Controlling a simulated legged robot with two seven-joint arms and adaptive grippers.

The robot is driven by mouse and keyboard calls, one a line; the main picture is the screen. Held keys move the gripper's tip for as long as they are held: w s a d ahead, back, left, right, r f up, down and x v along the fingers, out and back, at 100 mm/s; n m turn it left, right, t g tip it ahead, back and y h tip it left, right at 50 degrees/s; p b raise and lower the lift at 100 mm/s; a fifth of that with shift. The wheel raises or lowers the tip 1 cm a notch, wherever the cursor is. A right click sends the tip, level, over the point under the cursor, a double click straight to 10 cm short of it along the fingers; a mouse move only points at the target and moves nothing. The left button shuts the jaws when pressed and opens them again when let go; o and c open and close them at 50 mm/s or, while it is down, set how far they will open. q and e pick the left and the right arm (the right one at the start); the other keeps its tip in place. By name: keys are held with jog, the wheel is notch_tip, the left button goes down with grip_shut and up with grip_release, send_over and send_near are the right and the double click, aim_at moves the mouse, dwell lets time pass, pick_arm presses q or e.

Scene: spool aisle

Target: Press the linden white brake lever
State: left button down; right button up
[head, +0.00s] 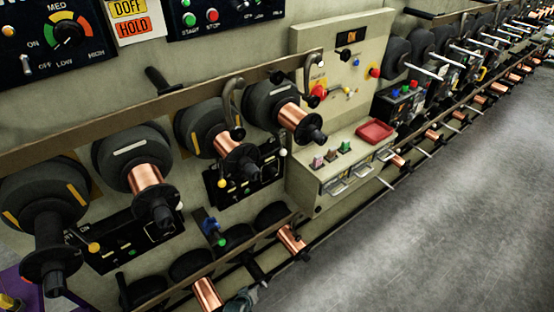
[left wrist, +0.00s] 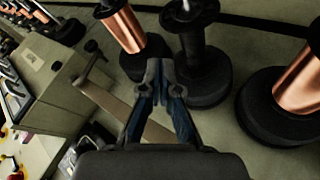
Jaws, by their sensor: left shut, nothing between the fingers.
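The pale, whitish ball-ended brake lever (head: 283,152) stands on the dark control box by the third upper spool, left of the beige console. Two other levers have yellow knobs, one on the left box (head: 94,247) and one on the middle box (head: 222,184). My left gripper (head: 243,298) shows only partly at the bottom edge of the head view, low by the lower spools and well below the pale lever. In the left wrist view its blue-grey fingers (left wrist: 164,75) are together and empty, beside dark spools. I cannot make out the pale lever there. My right gripper is out of view.
Black spools with copper wire (head: 146,178) stick out from the machine in two rows. The beige console (head: 325,190) carries buttons and a red tray (head: 376,131). The grey floor (head: 430,220) at right is clear.

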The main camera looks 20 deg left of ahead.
pick_arm(q)
jog(key=w+r+n+t+b, duration=0.1)
jog(key=w+r+n+t, duration=0.25)
jog(key=w+r, duration=0.8)
jog(key=w+a+r+n+t+b, duration=0.1)
jog(key=w+a+r+n+t, duration=0.15)
jog(key=r, duration=0.85)
jog(key=w+a+r+n+t, duration=0.1)
jog(key=w+r+n+t, duration=0.15)
jog(key=r, duration=0.95)
jog(key=w+a+r+n+t+b, duration=0.1)
jog(key=w+r+n+t, duration=0.15)
jog(key=r, duration=0.85)
send_near(280, 144)
jog(key=w, duration=0.2)
jog(key=shift+w+d+h, duration=0.3)
jog(key=shift+d+h, duration=0.05)
jog(key=shift+h, duration=0.05)
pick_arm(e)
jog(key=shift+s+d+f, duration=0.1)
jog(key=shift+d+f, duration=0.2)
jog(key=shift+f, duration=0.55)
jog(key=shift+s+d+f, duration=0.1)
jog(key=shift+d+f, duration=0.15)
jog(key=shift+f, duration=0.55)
